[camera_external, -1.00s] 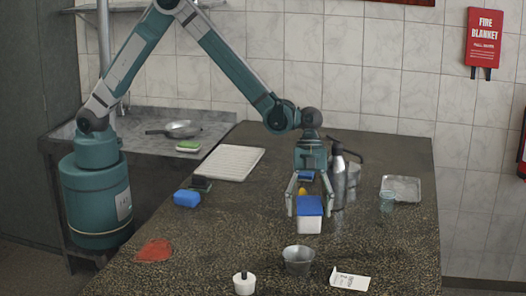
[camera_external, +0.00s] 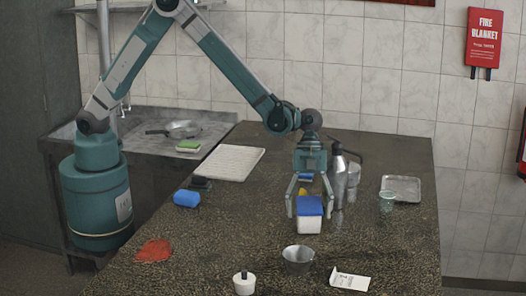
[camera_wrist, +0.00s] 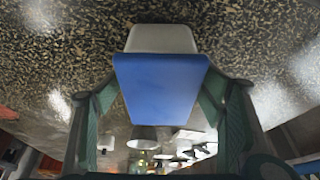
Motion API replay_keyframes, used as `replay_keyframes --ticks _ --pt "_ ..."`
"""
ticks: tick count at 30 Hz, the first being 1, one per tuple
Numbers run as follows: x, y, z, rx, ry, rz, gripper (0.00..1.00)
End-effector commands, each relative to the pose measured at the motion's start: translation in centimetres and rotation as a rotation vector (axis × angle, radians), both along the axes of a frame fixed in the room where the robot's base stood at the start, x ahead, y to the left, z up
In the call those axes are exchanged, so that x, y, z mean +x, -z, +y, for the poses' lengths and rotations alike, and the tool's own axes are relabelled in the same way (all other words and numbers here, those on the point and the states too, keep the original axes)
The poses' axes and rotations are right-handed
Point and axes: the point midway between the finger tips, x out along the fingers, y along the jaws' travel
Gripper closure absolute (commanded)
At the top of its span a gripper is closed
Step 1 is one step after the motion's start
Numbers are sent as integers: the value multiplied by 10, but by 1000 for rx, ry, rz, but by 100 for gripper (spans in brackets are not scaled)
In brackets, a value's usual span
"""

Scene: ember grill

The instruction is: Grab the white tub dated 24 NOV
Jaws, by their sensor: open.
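A white tub with a blue lid (camera_external: 309,222) stands upright on the dark speckled counter. No date is readable on it in either view. My gripper (camera_external: 310,207) is open, pointing down, with its fingers on either side of the tub. In the wrist view, the blue lid (camera_wrist: 160,85) fills the middle between the two fingers (camera_wrist: 160,112), and the white body shows beyond it. I cannot tell whether the fingers touch the tub.
A steel bottle (camera_external: 338,178) stands close behind and right of my gripper. A metal cup (camera_external: 298,259), a white bottle (camera_external: 244,284) and a folded card (camera_external: 349,280) are in front. A blue block (camera_external: 187,198) and a red cloth (camera_external: 154,250) lie left. A glass (camera_external: 387,201) stands right.

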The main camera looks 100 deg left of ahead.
Motion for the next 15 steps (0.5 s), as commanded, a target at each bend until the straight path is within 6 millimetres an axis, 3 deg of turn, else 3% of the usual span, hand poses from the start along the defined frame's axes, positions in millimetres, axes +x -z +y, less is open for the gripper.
replay_keyframes --ticks 5,12,15 --pt "0 0 0 0 0 0 32" --pt "0 0 0 0 0 0 63" --pt "0 0 0 0 0 0 72"
